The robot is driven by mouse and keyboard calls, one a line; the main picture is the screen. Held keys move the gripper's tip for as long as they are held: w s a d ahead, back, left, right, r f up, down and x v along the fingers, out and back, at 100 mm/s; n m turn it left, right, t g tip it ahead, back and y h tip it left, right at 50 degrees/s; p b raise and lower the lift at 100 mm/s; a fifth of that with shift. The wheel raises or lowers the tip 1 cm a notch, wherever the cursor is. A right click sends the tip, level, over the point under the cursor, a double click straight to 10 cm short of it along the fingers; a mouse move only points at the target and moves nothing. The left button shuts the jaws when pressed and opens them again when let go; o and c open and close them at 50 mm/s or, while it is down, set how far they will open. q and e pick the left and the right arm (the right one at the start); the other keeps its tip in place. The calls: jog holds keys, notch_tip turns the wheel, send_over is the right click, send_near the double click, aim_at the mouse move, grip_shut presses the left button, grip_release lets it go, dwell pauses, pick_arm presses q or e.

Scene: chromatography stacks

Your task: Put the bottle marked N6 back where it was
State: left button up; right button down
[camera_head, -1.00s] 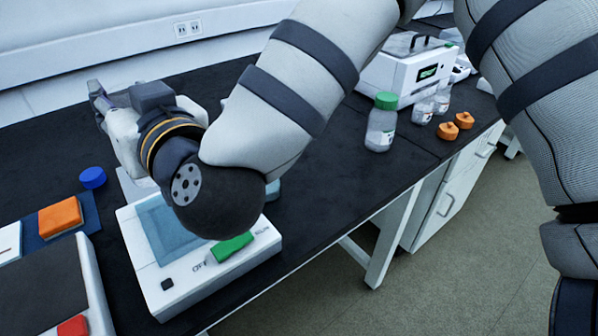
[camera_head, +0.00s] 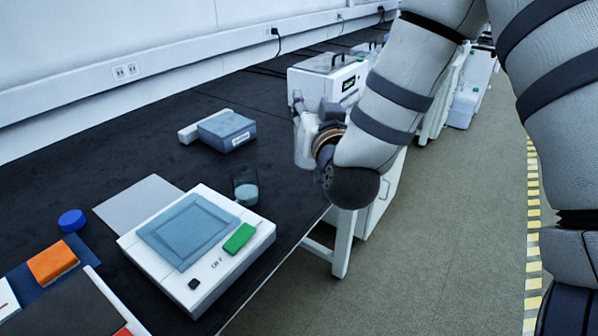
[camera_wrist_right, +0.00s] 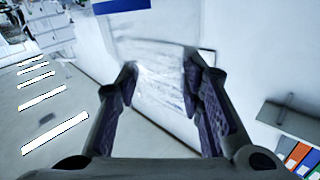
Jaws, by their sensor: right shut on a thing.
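My right gripper (camera_head: 302,112) is over the far part of the black bench, in front of a white instrument. In the wrist view the right gripper (camera_wrist_right: 158,82) is shut on a clear glassy thing (camera_wrist_right: 155,90), which looks like a bottle. Its outline is blurred and I can read no N6 mark on it. In the head view my own wrist and arm hide most of what is held. My left gripper is not in view.
A white plate device (camera_head: 255,262) with a green switch stands near the front edge, a small glass jar (camera_head: 246,190) behind it. A grey box (camera_head: 228,130), white instrument (camera_head: 335,88) and blue cap (camera_head: 72,220) are on the bench. Bare bench lies left of the gripper.

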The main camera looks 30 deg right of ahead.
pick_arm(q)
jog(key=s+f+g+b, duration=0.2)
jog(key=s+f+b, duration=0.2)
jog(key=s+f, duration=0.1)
pick_arm(e)
jog(key=w+d+f, duration=0.3)
jog(key=w+f, duration=1)
jog(key=shift+d, duration=0.3)
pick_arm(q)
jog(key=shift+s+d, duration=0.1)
pick_arm(e)
jog(key=shift+f, duration=0.2)
jog(key=c, duration=1.1)
grip_release()
